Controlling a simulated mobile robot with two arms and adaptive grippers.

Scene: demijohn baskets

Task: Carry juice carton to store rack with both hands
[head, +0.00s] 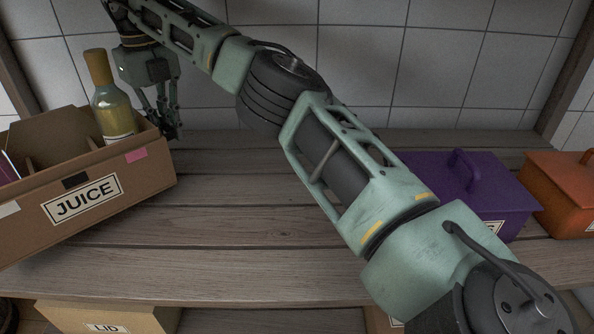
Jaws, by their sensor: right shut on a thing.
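The brown juice carton (120,178) is at the left of the head view, with a "JUICE" label on its front and its left end cut off by the picture edge. A bottle (112,108) with a tan top stands in it, and part of a dark item shows at the far left. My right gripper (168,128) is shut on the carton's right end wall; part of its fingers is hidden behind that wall. The carton is over the wooden rack shelf (240,220); I cannot tell if it touches it. My left gripper is not in view.
A purple lidded box (470,185) and an orange lidded box (565,190) stand on the shelf at the right. My right arm crosses in front of the shelf. The shelf middle is clear. A box labelled "LID" (150,317) sits below. A tiled wall (360,60) is behind.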

